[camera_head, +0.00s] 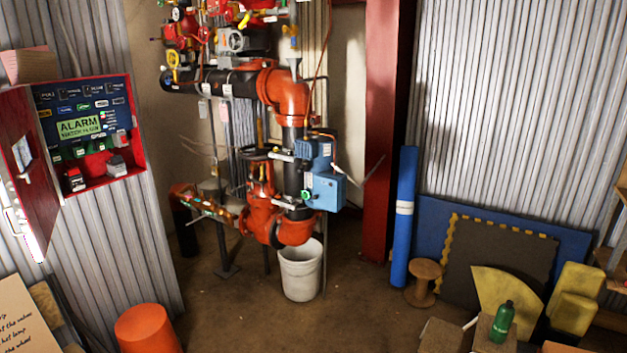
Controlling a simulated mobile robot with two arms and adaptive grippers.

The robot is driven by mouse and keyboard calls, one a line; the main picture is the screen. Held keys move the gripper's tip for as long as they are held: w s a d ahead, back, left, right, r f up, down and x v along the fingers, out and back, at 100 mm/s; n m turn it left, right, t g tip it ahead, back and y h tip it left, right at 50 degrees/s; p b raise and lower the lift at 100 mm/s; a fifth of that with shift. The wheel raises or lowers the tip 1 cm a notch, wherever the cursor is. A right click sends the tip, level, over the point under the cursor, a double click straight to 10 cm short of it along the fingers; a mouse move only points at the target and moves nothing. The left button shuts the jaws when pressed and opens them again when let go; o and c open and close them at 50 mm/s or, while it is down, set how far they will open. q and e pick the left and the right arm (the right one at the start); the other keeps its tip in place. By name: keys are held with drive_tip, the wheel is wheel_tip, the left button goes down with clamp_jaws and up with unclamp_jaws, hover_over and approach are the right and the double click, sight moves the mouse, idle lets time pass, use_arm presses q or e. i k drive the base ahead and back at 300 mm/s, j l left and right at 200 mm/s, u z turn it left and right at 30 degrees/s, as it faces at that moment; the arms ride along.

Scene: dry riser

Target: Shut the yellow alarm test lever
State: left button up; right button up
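The dry riser pipework (287,95) stands at the back, left of centre, with orange-red and black pipes. A blue box (324,180) is mounted on the riser's right side. Neither of my grippers is in view.
An open red alarm cabinet (120,165) hangs on the left corrugated wall. A white bucket (301,272) stands below the riser. An orange object (148,330) is at the front left. Boards, a spool (424,282) and a green bottle (502,322) crowd the right. The middle floor is clear.

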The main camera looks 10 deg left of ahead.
sight(246, 18)
drive_tip(key=i+j, duration=0.45)
drive_tip(key=i+j+u, duration=0.1)
drive_tip(key=i+j, duration=0.3)
drive_tip(key=i, duration=0.3)
drive_tip(key=i+j+u, duration=0.1)
drive_tip(key=i+j, duration=0.3)
drive_tip(key=i, duration=0.15)
